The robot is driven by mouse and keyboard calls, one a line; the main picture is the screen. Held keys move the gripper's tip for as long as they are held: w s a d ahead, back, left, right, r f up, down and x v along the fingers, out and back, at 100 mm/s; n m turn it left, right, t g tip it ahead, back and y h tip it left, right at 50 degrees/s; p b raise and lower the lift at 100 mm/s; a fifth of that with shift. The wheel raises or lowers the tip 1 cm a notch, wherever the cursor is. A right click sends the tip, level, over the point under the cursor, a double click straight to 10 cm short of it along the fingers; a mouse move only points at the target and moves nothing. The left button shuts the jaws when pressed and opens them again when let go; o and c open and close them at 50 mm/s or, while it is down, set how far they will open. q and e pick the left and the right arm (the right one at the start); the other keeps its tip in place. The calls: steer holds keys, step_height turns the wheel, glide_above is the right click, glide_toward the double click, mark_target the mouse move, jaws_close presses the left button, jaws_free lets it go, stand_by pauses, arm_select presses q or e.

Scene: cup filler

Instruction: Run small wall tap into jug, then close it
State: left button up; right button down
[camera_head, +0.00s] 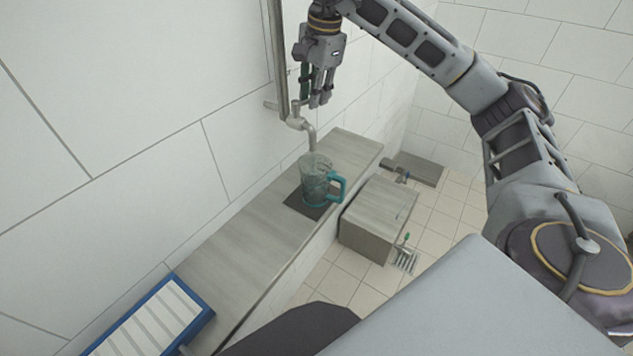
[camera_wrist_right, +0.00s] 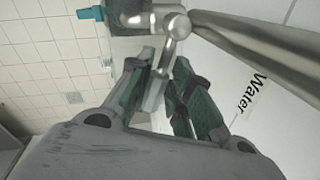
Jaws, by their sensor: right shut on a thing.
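The small wall tap (camera_head: 297,122) is metal, with a pipe running up the wall and a spout that bends down over the jug. The jug (camera_head: 314,180) is clear with a teal handle and base. It stands upright on a dark mat (camera_head: 296,204), its mouth under the spout. I cannot tell whether water runs or how full the jug is. My right gripper (camera_head: 319,101) points down at the tap. In the right wrist view its fingers (camera_wrist_right: 168,98) are shut on the tap's metal lever (camera_wrist_right: 155,88). My left gripper is not in view.
A grey ledge (camera_head: 232,258) runs along the tiled wall, with a blue-framed white rack (camera_head: 155,325) at its near end. A grey box (camera_head: 375,215) stands on the floor beside it. A "Water" label (camera_wrist_right: 253,93) is on the wall.

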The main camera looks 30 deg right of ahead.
steer(key=shift+w+n, duration=0.25)
steer(key=shift+n, duration=0.35)
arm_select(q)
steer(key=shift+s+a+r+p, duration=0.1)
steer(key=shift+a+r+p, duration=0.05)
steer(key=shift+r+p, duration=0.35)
arm_select(e)
steer(key=shift+w+a+n+y, duration=0.15)
steer(key=shift+w+n+y, duration=0.25)
steer(key=shift+n, duration=0.8)
steer(key=shift+w+r, duration=0.1)
